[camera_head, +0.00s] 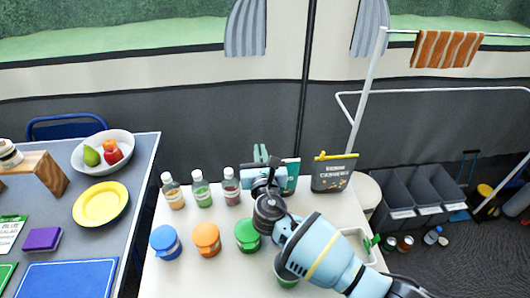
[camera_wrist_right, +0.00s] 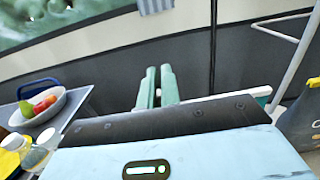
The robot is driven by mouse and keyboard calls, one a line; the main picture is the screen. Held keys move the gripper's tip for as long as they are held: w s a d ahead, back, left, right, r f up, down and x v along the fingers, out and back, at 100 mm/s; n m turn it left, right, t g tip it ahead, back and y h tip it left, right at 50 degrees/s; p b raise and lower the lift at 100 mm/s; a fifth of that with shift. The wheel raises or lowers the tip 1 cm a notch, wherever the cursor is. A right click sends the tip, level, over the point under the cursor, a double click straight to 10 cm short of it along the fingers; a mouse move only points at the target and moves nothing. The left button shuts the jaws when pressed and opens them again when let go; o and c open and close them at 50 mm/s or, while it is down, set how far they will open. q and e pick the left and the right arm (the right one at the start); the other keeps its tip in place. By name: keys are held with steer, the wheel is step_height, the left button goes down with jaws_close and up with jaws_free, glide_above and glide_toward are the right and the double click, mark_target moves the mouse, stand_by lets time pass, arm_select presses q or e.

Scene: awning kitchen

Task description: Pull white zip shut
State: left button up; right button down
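A teal pouch (camera_head: 291,175) stands at the back of the white table, partly hidden behind my right gripper (camera_head: 260,154). In the right wrist view a white zip strip (camera_wrist_right: 225,97) runs along a top edge, with a green end at its right. The two green fingers of my right gripper (camera_wrist_right: 158,86) are at the left end of this strip, close together with a narrow gap. A small pale patch shows low between them; I cannot tell whether they hold the zip's slider. My left gripper is not in view.
A dark pouch (camera_head: 332,175) with a yellow zip stands to the right. Several bottles (camera_head: 201,190) and lidded jars (camera_head: 206,239) stand to the left and in front. Grey bins (camera_head: 420,191) and a white rail (camera_head: 365,88) are further right.

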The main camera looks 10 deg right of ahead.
steer(key=c, duration=1.6)
jaws_free()
steer(key=s+p, duration=0.1)
steer(key=s, duration=0.6)
steer(key=shift+s, duration=0.4)
